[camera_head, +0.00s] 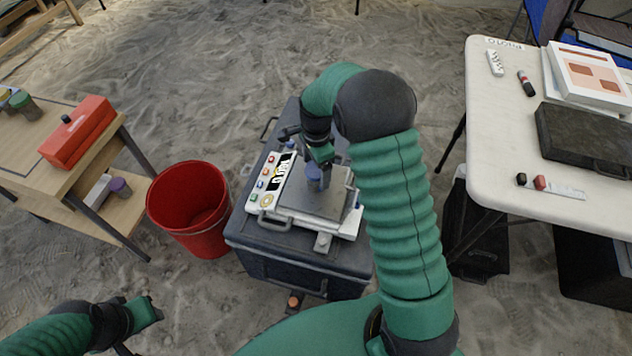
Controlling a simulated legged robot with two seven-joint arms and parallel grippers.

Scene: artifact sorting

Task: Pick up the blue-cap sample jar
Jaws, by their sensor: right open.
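The blue-cap sample jar (313,180) stands on the grey plate of a white weighing scale (268,222), on top of a dark case. It is small and partly covered by my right gripper. My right gripper (322,170) reaches down from above, right at the jar, with its jaws open; one finger shows just right of the jar. Whether a finger touches the jar I cannot tell. My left gripper (152,310) is low at the lower left, far from the jar, and its jaw opening is not clear.
A red bucket (190,208) stands on the sand left of the dark case (295,270). A wooden table (62,180) at the left holds a red box (78,132) and jars. A white table (500,150) at the right holds a dark case, books and markers.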

